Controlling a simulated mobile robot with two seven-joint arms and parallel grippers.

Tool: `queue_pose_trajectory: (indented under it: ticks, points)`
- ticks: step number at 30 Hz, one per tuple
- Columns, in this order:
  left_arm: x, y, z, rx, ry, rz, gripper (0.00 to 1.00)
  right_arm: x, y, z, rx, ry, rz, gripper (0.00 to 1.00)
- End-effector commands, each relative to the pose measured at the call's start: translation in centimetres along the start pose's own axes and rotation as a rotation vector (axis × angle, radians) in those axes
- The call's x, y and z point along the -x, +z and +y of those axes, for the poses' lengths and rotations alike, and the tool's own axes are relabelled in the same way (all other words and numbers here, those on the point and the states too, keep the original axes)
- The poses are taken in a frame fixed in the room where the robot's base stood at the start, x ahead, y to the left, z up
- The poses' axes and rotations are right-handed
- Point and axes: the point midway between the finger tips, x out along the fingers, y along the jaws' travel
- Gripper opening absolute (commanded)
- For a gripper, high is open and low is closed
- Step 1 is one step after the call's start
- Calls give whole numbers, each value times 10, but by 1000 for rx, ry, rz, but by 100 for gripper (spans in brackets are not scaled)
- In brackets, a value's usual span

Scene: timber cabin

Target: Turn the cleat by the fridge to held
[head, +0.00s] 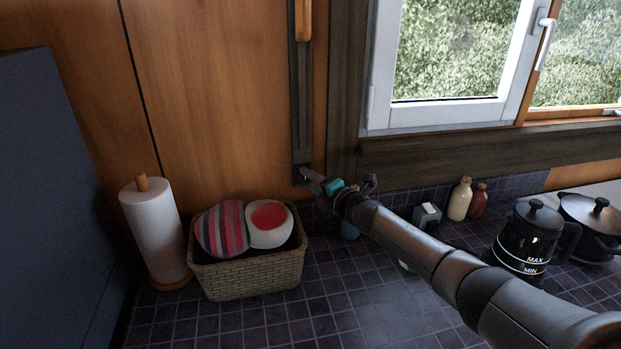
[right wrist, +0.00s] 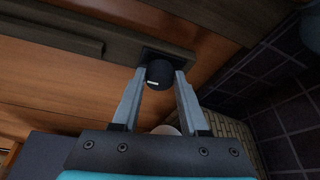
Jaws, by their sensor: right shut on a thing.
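The cleat (right wrist: 160,72) is a dark round knob with a small white mark, on a dark square plate against the timber wall. In the head view its plate (head: 298,174) sits low on a dark vertical strip, right of the fridge and above the basket. My right gripper (head: 312,175) reaches it from the right. In the right wrist view its two grey fingers (right wrist: 160,78) are shut on the knob, one on each side. Which setting the mark shows I cannot tell. My left gripper is not in view.
The dark fridge (head: 45,200) stands at the left. A paper towel roll (head: 155,232) and a wicker basket (head: 252,277) with two round things stand below the cleat. Bottles (head: 460,200), a black kettle (head: 528,240) and a pot (head: 592,228) stand at the right. A window (head: 450,60) is above.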

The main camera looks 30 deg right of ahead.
Motion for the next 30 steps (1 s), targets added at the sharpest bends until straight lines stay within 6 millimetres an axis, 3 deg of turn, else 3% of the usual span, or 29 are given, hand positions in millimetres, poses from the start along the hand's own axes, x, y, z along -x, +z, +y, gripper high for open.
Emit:
queue_pose_trajectory:
  ticks: [11,12,19,30]
  points:
    - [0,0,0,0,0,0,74,0,0,-1,10,-2,0,0]
    - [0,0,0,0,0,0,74,0,0,-1,10,-2,0,48]
    - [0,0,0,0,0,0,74,0,0,0,7,-2,0,74]
    - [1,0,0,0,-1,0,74,4,0,-1,6,-3,0,74]
